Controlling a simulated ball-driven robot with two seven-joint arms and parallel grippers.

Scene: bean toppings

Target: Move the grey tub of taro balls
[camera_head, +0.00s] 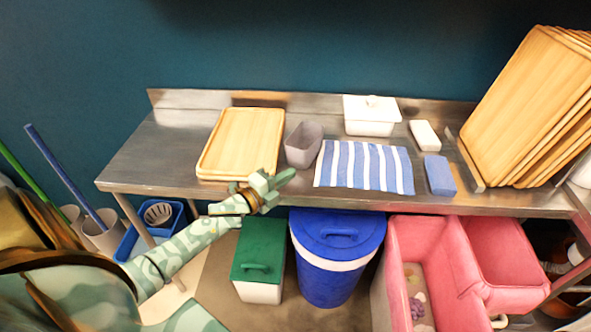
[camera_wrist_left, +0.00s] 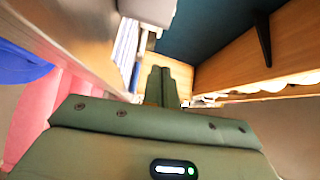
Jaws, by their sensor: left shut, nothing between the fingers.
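The grey tub (camera_head: 303,146) stands upright on the steel counter, between the wooden trays and the striped cloth. Its contents are too small to make out. My left gripper (camera_head: 286,178) is at the counter's front edge, just in front and to the left of the tub, apart from it. Its fingers are shut and empty. In the left wrist view the shut fingers (camera_wrist_left: 163,84) point ahead, and a pale grey form that looks like the tub (camera_wrist_left: 147,10) shows at the top edge. My right gripper is not in view.
Wooden trays (camera_head: 240,143) lie left of the tub. A blue-striped cloth (camera_head: 364,167) lies right of it, with a white lidded box (camera_head: 370,115) behind. A white block (camera_head: 424,135) and blue sponge (camera_head: 439,175) lie further right. The counter's left end (camera_head: 150,165) is clear.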

